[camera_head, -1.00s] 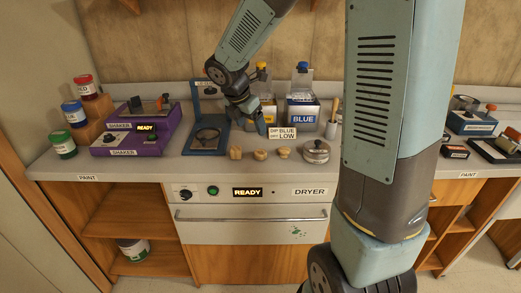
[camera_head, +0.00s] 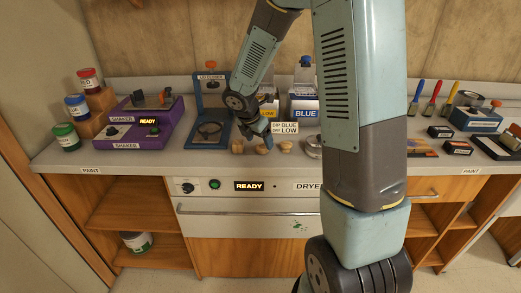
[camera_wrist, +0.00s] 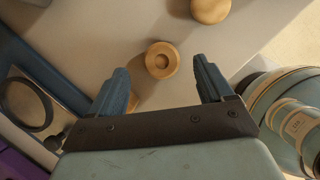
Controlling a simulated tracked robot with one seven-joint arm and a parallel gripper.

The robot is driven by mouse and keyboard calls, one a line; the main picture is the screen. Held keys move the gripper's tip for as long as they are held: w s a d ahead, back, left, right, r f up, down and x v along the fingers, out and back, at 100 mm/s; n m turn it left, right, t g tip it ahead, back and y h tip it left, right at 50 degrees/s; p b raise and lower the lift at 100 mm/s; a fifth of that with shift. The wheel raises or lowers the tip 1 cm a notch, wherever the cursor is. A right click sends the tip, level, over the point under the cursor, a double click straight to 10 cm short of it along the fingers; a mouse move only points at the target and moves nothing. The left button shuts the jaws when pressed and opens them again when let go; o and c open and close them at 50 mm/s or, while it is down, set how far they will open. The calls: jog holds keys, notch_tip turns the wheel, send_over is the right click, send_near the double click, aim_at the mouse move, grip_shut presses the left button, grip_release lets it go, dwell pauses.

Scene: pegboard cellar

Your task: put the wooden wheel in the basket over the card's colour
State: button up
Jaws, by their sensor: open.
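The wooden wheel, a round piece with a hole in its middle (camera_wrist: 162,60), lies on the counter and seems to be the middle wooden piece (camera_head: 261,149) in the head view. My gripper (camera_head: 267,139) is open and low over the counter; in the wrist view its fingers (camera_wrist: 160,85) are apart with the wheel just beyond their tips, not between them. The card (camera_head: 285,128) reads "DIP BLUE, DRY LOW". A blue-labelled tank (camera_head: 304,113) stands behind it, with a wire basket and blue knob (camera_head: 305,61) above. My gripper partly hides the yellow tank (camera_head: 268,113).
Other wooden pieces (camera_head: 237,148) (camera_head: 284,148) flank the wheel. A blue stand with a ring (camera_head: 209,143) is close on the left, beside purple shakers (camera_head: 127,142). The dryer (camera_head: 250,205) is below the counter's front edge.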

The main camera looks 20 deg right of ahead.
aim_at(261, 146)
jog(key=shift+x, duration=1.7)
jog(key=shift+s, duration=0.15)
jog(key=shift+c, duration=0.3)
jog(key=c, duration=1.1)
